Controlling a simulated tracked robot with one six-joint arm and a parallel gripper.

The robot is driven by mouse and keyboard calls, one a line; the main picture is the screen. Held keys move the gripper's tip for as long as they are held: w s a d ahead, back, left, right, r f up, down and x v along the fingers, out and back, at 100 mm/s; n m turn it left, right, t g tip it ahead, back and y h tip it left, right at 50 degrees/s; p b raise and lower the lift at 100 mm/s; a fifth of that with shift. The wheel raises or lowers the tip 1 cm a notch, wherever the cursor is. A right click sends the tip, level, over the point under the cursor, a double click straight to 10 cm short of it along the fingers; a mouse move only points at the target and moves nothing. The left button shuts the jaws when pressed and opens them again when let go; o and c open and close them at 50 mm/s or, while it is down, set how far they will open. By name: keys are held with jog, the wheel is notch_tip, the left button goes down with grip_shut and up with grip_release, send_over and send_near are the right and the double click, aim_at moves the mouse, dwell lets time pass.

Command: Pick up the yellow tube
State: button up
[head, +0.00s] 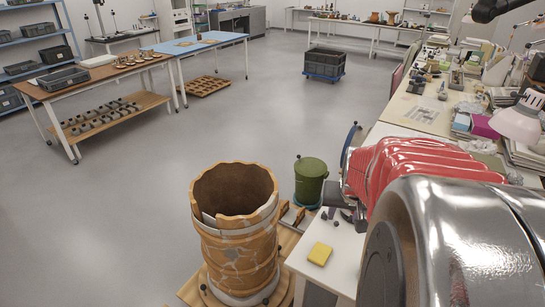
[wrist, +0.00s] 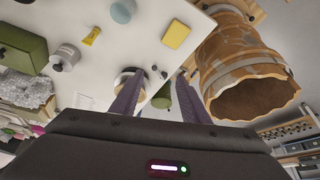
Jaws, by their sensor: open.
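The yellow tube (wrist: 91,35) lies on the white tabletop (wrist: 140,45) in the wrist view, at the upper left. It is small, and nothing touches it. I cannot make it out in the head view. My gripper (wrist: 160,74) is open with nothing between its fingers. Its fingertips are to the right of the tube and lower in the picture, apart from it. In the head view my arm hides much of the right side, and the fingers do not show clearly.
A yellow sponge (wrist: 176,31), a light blue cylinder (wrist: 122,11), a grey lidded pot (wrist: 65,57) and a green case (wrist: 21,50) are around the tube. The large patched vessel (head: 236,235) stands beside the table. A green bin (head: 310,182) stands behind it.

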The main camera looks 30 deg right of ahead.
jog(key=s+d+f+m, duration=0.2)
jog(key=s+d+f, duration=0.2)
jog(key=d, duration=0.3)
jog(key=s+d+f+m+g, duration=0.1)
jog(key=s+d+f+m, duration=0.1)
jog(key=s+d+f, duration=0.2)
jog(key=s+d, duration=0.2)
jog(key=d, duration=0.2)
jog(key=shift+s+d+f+g+h, duration=0.15)
jog(key=shift+s+d+g+h, duration=0.15)
jog(key=shift+s+h, duration=0.1)
jog(key=shift+x, duration=4.25)
jog(key=shift+f, duration=0.15)
jog(key=shift+x, duration=2.5)
jog(key=shift+c, duration=0.4)
